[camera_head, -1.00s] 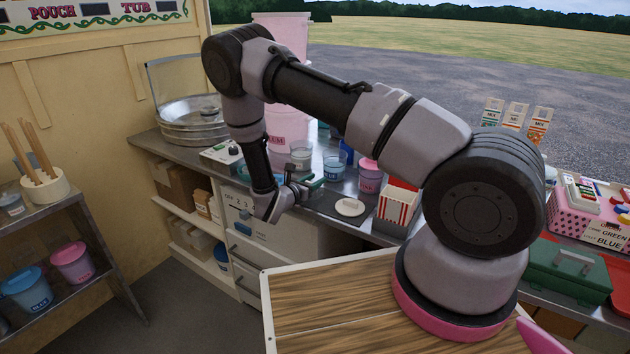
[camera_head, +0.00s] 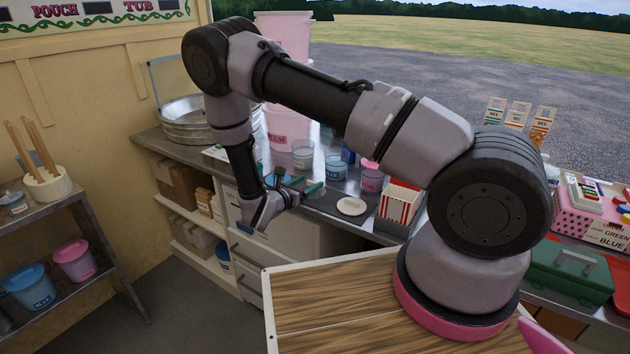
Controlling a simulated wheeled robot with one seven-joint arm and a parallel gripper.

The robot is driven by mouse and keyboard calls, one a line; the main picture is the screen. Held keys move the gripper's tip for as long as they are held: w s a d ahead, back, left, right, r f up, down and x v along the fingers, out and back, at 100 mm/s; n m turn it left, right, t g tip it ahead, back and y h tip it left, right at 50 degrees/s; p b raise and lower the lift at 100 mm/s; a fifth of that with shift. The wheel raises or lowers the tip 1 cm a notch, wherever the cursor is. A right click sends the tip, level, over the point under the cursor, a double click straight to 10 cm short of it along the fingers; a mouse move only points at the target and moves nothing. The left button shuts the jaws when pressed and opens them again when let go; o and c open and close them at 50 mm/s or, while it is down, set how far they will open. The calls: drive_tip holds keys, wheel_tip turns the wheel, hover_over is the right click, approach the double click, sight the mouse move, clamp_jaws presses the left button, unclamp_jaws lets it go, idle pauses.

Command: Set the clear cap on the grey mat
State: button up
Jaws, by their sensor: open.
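My gripper (camera_head: 303,187) is low over the counter's front edge, left of a round cream disc, with its teal-tipped fingers apart. I see nothing held between them. A dark grey mat (camera_head: 327,204) appears to lie on the counter at the gripper's right; the cream disc (camera_head: 352,206) lies at its right side. I cannot make out the clear cap for certain. A clear-sided tub with blue contents (camera_head: 303,155) stands behind the gripper, and its top is too small to judge.
A blue tub (camera_head: 336,169), a pink tub (camera_head: 372,179) and a red-striped box (camera_head: 399,202) stand close right of the gripper. Large pink tubs (camera_head: 284,125) stand behind. A metal pan (camera_head: 185,118) is at the left.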

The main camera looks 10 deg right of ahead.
drive_tip(key=v, duration=0.7)
drive_tip(key=s+d+r+m+g+y, duration=0.2)
drive_tip(key=s+d+r+m+g, duration=0.2)
drive_tip(key=d+r+m+g, duration=0.5)
drive_tip(key=s+d+r+m+g+y, duration=0.1)
drive_tip(key=s+d+r+m+g, duration=0.2)
drive_tip(key=r+m, duration=0.75)
drive_tip(key=s+r+m+t+y, duration=0.4)
drive_tip(key=s+r+m+y, duration=0.1)
drive_tip(key=r, duration=0.6)
drive_tip(key=s+d+r+m+t+y, duration=0.1)
drive_tip(key=s+r+m+t+y, duration=0.2)
drive_tip(key=s+r, duration=0.7)
drive_tip(key=r+m+y, duration=0.1)
drive_tip(key=m+y, duration=0.1)
drive_tip(key=m, duration=0.1)
drive_tip(key=shift+s+d+r+m+t, duration=0.2)
drive_tip(key=shift+d+r+m+t, duration=0.15)
drive_tip(key=shift+t, duration=0.05)
